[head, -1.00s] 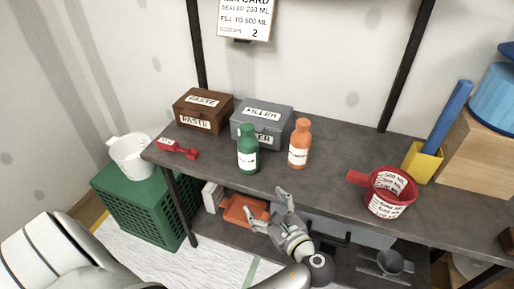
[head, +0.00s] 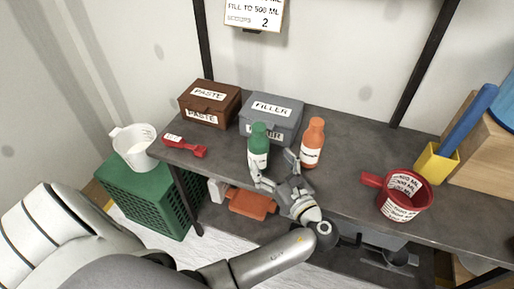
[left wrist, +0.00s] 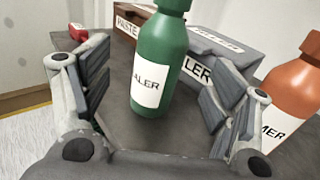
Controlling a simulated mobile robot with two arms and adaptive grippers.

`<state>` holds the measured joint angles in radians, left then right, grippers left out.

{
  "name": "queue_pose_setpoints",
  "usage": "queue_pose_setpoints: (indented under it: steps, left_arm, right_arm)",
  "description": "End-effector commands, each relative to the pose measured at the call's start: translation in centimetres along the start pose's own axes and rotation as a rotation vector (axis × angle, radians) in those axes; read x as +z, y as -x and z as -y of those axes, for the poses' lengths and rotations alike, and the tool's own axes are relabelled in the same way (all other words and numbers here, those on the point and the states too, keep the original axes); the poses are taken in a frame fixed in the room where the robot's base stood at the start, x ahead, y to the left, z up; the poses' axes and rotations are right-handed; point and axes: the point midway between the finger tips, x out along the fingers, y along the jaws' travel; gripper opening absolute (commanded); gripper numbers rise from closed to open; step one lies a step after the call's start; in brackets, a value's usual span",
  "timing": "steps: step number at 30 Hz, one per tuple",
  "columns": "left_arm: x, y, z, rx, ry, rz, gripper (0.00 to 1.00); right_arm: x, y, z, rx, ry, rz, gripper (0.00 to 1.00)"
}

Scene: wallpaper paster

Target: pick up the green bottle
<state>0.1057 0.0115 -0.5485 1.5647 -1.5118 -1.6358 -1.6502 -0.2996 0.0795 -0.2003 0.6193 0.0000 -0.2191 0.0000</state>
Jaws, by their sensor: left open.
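The green bottle (head: 258,147) stands upright on the grey shelf top, in front of the grey FILLER box. In the left wrist view the green bottle (left wrist: 158,62) stands between and beyond the open fingers, with a white label ending in "ALER". My left gripper (head: 273,170) is open and empty at the shelf's front edge, just in front of the bottle. In the wrist view its fingers (left wrist: 155,100) spread to either side of the bottle, with a gap on both sides. The bottle's lower front is partly hidden by the gripper in the head view. My right gripper is not in view.
An orange bottle (head: 312,143) stands close to the right of the green one. Behind are the brown PASTE box (head: 209,101) and grey FILLER box (head: 271,117).

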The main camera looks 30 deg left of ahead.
Motion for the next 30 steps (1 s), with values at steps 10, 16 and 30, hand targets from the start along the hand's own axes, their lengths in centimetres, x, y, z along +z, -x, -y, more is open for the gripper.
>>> queue_pose_setpoints:
  steps: [10,16,30]
  left_arm:
    - [0.1,-4.0,0.1,0.000,0.001,0.002,0.80]
    - [0.2,-6.9,0.3,0.001,0.000,0.002,0.80]
    - [-0.1,-8.4,0.3,-0.001,0.000,-0.002,0.63]
  right_arm:
    - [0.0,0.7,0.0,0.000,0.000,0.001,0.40]
    - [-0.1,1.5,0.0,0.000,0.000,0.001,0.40]
    - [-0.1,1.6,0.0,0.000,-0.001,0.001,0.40]
